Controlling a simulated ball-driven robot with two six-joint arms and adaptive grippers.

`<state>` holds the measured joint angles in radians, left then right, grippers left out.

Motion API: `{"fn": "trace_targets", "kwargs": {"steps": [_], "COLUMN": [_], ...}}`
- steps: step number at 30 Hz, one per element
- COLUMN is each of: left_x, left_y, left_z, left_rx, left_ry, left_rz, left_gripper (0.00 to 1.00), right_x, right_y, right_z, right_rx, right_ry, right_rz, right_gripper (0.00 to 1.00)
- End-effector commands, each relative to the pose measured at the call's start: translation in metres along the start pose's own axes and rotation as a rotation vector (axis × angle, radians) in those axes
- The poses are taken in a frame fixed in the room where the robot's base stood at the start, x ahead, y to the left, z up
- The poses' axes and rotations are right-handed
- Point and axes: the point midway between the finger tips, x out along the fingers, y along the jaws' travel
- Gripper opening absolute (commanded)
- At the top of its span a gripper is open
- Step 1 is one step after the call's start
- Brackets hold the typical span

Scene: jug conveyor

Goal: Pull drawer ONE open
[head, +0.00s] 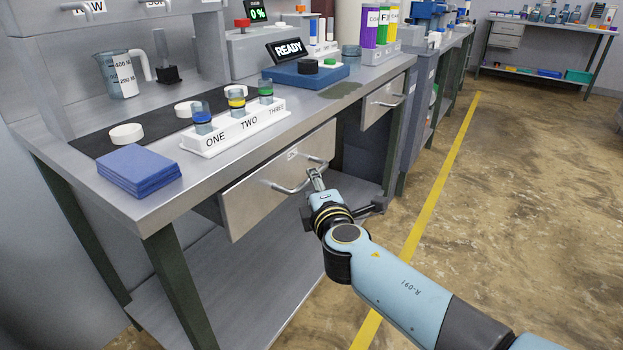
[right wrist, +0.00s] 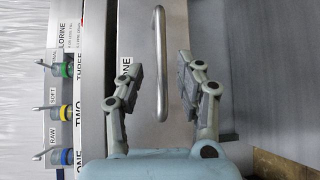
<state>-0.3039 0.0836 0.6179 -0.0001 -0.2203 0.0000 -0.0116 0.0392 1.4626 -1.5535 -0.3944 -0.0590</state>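Drawer ONE (head: 255,200) is the grey metal drawer under the front of the bench; its label, ending in "NE", shows in the right wrist view (right wrist: 127,66). My right gripper (head: 316,178) is at the handle's right part. In the right wrist view, the handle (right wrist: 161,70) lies between the two spread fingers (right wrist: 160,78), with gaps on both sides. My left gripper is not in view.
The bench top (head: 150,200) above holds blue cloths (head: 140,168) and a white rack (head: 235,128) marked ONE, TWO, THREE with three vials. Another drawer (head: 384,98) is farther along. The floor (head: 530,190) to the right is clear, with a yellow line.

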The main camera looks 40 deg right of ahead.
Motion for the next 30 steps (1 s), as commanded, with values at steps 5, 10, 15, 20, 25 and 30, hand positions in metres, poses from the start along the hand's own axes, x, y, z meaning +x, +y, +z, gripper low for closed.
{"fn": "trace_targets", "kwargs": {"steps": [5,10,15,20,25,30], "left_x": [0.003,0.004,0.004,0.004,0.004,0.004], "left_y": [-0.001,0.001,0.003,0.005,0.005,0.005], "left_z": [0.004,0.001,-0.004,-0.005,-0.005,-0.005], "left_rx": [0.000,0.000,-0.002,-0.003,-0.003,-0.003], "left_ry": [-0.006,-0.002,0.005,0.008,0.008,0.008], "left_rz": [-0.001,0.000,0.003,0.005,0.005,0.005], "left_gripper": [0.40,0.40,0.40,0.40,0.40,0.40], "right_x": [0.029,0.041,0.042,0.041,0.041,0.041], "right_y": [-0.001,-0.001,-0.001,-0.001,-0.001,-0.001], "right_z": [0.000,0.000,0.000,0.000,0.000,0.000], "right_rx": [-0.001,-0.001,0.000,0.000,0.001,0.001], "right_ry": [-0.001,0.000,0.000,0.000,0.000,0.000], "right_rz": [0.000,-0.001,-0.002,-0.002,-0.002,-0.001], "right_gripper": [0.36,0.36,0.36,0.28,0.06,0.00]}}
